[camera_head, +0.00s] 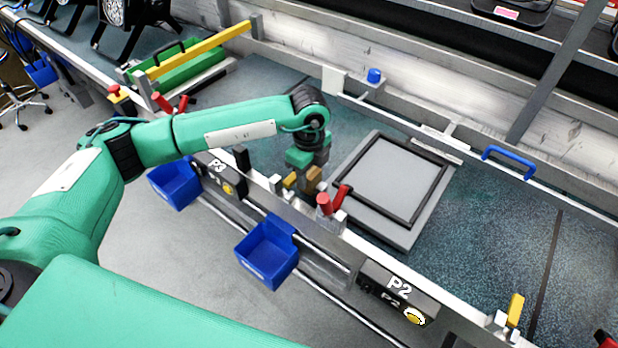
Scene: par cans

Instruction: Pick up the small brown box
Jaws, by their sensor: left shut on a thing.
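My left arm reaches in from the left over the workbench. My left gripper (303,183) points down just above the near edge of the bench, left of the framed plate. It is shut on the small brown box (313,177), a small tan-brown block partly hidden by the gripper. I cannot tell whether the box touches the bench. My right gripper is not in view.
A grey plate with a black frame (392,182) lies right of the gripper. A red-handled clamp (325,204) stands close by. Blue bins (268,251) hang in front of the bench. A green tray (190,65) sits at the back left.

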